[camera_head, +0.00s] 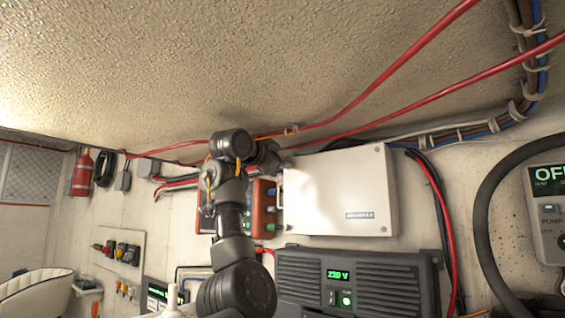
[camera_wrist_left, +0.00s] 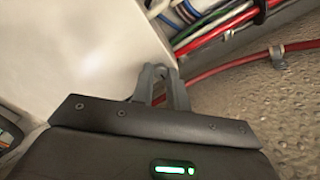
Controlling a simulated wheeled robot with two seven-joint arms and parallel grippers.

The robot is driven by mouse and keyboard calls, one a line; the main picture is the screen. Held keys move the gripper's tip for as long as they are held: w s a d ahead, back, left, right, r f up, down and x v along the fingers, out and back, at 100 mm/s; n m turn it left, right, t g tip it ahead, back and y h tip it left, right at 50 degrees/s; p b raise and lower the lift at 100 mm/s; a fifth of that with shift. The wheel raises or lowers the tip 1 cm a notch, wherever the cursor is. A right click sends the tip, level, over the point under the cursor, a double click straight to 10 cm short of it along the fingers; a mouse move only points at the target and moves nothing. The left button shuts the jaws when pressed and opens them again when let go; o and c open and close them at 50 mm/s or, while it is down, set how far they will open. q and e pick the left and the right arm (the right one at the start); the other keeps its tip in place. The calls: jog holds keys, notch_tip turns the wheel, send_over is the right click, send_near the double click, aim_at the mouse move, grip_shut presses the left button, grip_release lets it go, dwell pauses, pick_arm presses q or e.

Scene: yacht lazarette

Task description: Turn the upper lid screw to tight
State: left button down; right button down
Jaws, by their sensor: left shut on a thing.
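The pale box with its lid (camera_head: 335,200) is mounted on the wall in the head view. It also fills the left part of the left wrist view (camera_wrist_left: 75,50). My left gripper (camera_head: 281,161) is at the box's upper left corner. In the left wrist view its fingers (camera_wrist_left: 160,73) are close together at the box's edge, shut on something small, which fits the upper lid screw. The screw itself is hidden by the fingertips, so I cannot tell how far it is turned. My right gripper is in neither view.
A black inverter (camera_head: 360,283) reading 230 V sits below the box. A red-orange panel (camera_head: 265,208) is close at its left, partly behind my left arm. Red cables (camera_head: 380,78) run above the box. A fire extinguisher (camera_head: 82,174) hangs far left.

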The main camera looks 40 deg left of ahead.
pick_arm(q)
jog(key=shift+f, duration=0.1)
jog(key=c, duration=1.4)
grip_release()
jog(key=shift+w+a, duration=0.1)
jog(key=shift+w, duration=0.05)
jog(key=shift+o, duration=0.2)
jog(key=s+d+b, duration=0.1)
jog(key=s+b, duration=0.5)
jog(key=s, duration=0.4)
jog(key=shift+s, duration=0.4)
jog(key=shift+d, duration=0.15)
